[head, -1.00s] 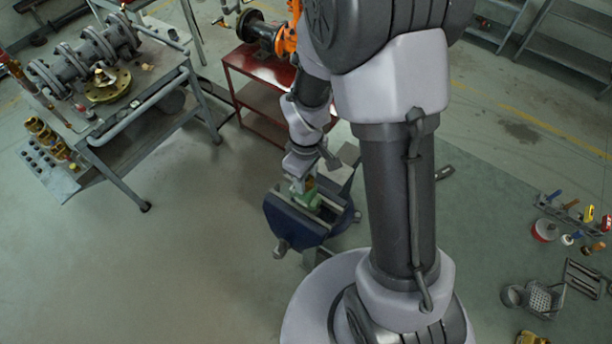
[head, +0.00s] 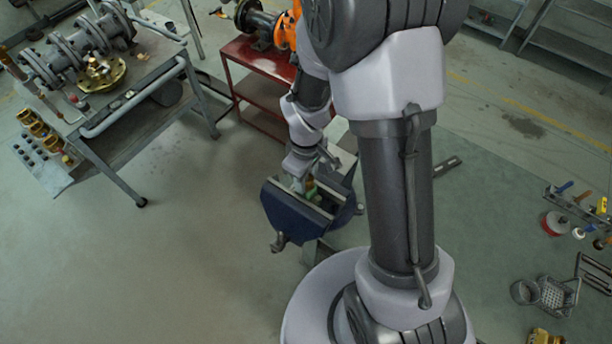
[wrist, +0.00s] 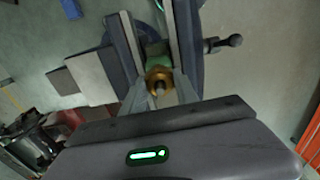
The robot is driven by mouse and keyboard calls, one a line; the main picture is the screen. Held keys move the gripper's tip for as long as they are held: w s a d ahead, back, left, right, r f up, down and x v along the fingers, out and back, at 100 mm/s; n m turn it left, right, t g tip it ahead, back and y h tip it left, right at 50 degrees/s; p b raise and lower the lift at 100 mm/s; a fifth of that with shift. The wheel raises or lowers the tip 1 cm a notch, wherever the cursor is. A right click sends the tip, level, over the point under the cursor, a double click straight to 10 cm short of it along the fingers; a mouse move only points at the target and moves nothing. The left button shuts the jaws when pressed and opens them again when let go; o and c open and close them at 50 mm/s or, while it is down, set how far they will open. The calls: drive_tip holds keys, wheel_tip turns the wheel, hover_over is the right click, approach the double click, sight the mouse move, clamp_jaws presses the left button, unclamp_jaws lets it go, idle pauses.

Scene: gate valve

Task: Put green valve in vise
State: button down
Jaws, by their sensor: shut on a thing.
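The green valve (wrist: 155,49) with its brass-coloured top (wrist: 159,75) is between the fingers of my gripper (wrist: 158,92), which is shut on it. In the wrist view the valve sits in the gap between the two long jaws of the blue vise (wrist: 187,40). In the head view the vise (head: 291,217) stands below my arm, and only a small green and orange part of the valve (head: 311,187) shows between the jaws. My gripper (head: 301,184) is over the gap. The valve's lower part is hidden, and I cannot tell whether the jaws touch it.
A red table (head: 262,60) with a pump and motor stands behind the vise. A grey workbench (head: 150,110) with pipework is at the left. Tools and a rack (head: 580,205) lie at the right. The floor left of the vise is clear.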

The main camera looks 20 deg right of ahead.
idle(0.4)
drive_tip(key=c, duration=0.9)
unclamp_jaws()
drive_tip(key=shift+o, duration=0.2)
wheel_tip(320, 180, up, 7)
drive_tip(key=p, duration=0.5)
